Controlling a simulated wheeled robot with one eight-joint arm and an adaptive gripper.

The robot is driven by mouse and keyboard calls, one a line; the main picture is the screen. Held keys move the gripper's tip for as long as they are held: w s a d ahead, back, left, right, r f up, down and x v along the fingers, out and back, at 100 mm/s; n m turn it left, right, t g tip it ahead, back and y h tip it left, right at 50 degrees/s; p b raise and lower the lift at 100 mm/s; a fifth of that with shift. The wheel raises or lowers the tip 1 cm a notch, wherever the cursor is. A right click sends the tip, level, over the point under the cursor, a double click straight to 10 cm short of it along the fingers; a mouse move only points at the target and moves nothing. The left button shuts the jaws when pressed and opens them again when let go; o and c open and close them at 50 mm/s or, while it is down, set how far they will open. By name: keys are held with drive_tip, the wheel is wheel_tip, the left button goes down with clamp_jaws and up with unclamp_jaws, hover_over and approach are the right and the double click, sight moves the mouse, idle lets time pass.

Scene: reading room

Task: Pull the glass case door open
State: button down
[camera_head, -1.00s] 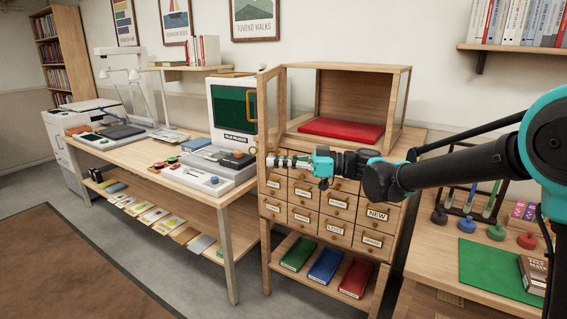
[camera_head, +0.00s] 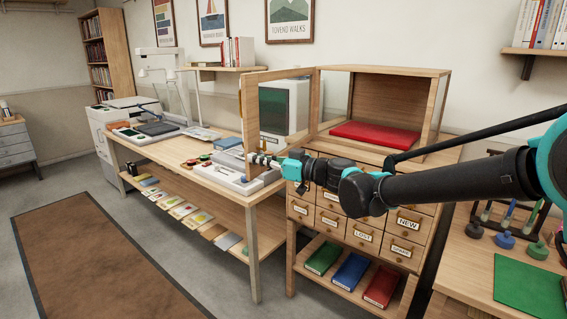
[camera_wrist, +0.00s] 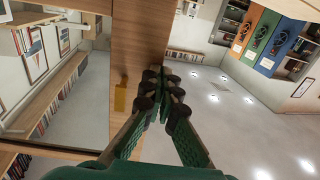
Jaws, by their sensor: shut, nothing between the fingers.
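The glass case (camera_head: 440,105) stands on top of the drawer cabinet, with a red cushion (camera_head: 375,133) inside. Its wood-framed door (camera_head: 280,73) stands open, swung out to the left from the case's left front edge. A yellow handle shows on the door's frame in the wrist view (camera_wrist: 120,97); it is hard to make out in the head view. My gripper (camera_head: 254,160) is shut and empty by the lower outer part of the door. In the wrist view my gripper's fingertips (camera_wrist: 165,92) are together in front of the door's wooden frame, right of the handle. I cannot tell whether they touch it.
A desk (camera_head: 215,200) with a screen reader (camera_head: 282,108) stands behind and left of the door. Labelled drawers (camera_head: 363,237) and colored boxes (camera_head: 350,271) are below the case. A side table (camera_head: 480,265) with stamps is at the right. The floor in front is open.

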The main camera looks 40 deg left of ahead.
drive_tip(key=x, duration=1)
drive_tip(key=shift+w, duration=0.35)
drive_tip(key=v, duration=1.2)
drive_tip(key=w+d+f+m+t+h, duration=0.1)
drive_tip(key=w+d+f+m+t, duration=0.1)
drive_tip(key=w+d+f, duration=0.35)
drive_tip(key=w+d+f+m+t+h, duration=0.2)
drive_tip(key=w+d, duration=0.4)
drive_tip(key=d, duration=0.5)
drive_tip(key=w+d+f+m+t+h, duration=0.15)
drive_tip(key=d+f, duration=0.25)
drive_tip(key=d, duration=0.5)
drive_tip(key=w+d+f+m+t+h, duration=0.1)
drive_tip(key=w+d+f+m+h, duration=0.2)
drive_tip(key=d, duration=0.6)
drive_tip(key=d+f+m+t+h, duration=0.1)
drive_tip(key=d+f+m+t, duration=0.15)
drive_tip(key=d+f, duration=0.45)
drive_tip(key=s+d+f+m+h, duration=0.3)
drive_tip(key=d, duration=0.8)
drive_tip(key=s+d+f+m+h, duration=0.3)
drive_tip(key=d, duration=0.8)
drive_tip(key=s+d+f+m+h, duration=0.3)
drive_tip(key=s+d+f+m, duration=0.1)
drive_tip(key=d, duration=0.7)
